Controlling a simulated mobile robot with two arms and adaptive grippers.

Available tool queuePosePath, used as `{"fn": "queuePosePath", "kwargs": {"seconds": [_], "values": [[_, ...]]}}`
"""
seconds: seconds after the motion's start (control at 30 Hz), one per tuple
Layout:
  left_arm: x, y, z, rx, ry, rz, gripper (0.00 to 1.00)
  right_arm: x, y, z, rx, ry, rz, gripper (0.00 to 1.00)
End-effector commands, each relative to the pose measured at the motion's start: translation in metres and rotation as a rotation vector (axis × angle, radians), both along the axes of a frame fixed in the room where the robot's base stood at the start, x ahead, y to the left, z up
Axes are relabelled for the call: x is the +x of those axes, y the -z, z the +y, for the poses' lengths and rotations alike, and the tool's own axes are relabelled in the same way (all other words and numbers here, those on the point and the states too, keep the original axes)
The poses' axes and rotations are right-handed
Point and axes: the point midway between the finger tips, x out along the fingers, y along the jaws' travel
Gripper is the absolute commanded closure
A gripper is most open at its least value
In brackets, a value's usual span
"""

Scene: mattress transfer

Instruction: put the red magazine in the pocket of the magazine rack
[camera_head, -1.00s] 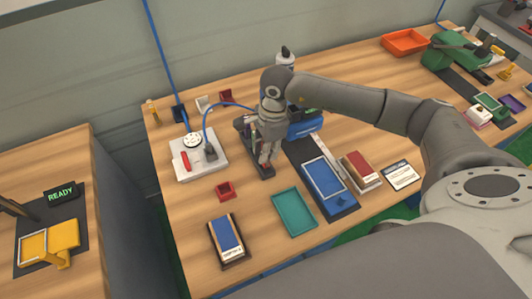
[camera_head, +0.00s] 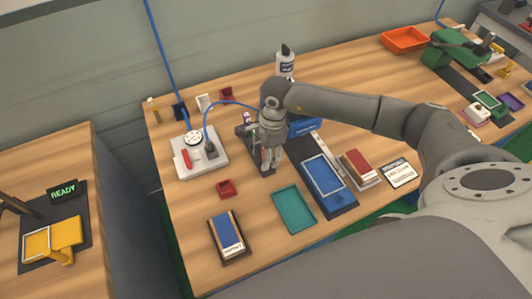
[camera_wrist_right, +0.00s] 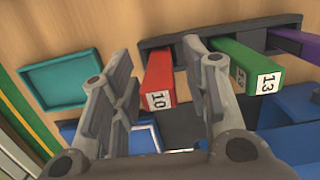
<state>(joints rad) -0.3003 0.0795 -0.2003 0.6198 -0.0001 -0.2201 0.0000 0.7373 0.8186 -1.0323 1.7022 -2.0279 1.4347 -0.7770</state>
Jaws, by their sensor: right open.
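The red magazine (camera_wrist_right: 158,82), labelled 10, stands with its far end at the leftmost pocket of the dark magazine rack (camera_wrist_right: 220,40) in the right wrist view. It appears seated there, but its lower end is hidden. My right gripper (camera_wrist_right: 160,105) is open, with one finger on each side of the red magazine. A clear gap shows on the left side. In the head view my right gripper (camera_head: 268,162) is over the near end of the rack (camera_head: 267,172) and hides much of it. My left gripper is not in view.
A green magazine (camera_wrist_right: 245,68) labelled 13 and a purple magazine (camera_wrist_right: 295,45) stand in the rack beside the red one. A white device (camera_head: 207,160) stands to the left.

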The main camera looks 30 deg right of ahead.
Motion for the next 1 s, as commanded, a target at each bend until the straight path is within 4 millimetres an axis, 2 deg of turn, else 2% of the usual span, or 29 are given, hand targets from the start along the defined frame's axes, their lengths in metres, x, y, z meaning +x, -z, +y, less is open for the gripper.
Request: {"fn": "queuePosePath", "kwargs": {"seconds": [0.2,0.27,0.7,0.83,1.0], "values": [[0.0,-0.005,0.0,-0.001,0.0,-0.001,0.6,0.0,-0.005,0.0,0.0,0.0,0.0,0.57],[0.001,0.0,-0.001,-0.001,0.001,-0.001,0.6,0.001,-0.009,-0.001,0.001,-0.001,-0.004,0.57],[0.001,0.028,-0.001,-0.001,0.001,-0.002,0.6,0.001,-0.097,-0.012,0.0,0.0,-0.006,0.57],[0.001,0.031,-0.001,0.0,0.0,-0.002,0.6,0.0,-0.114,-0.014,0.0,-0.001,-0.003,0.57],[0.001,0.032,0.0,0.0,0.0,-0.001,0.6,0.0,-0.122,-0.015,0.0,0.0,-0.001,0.57]]}}
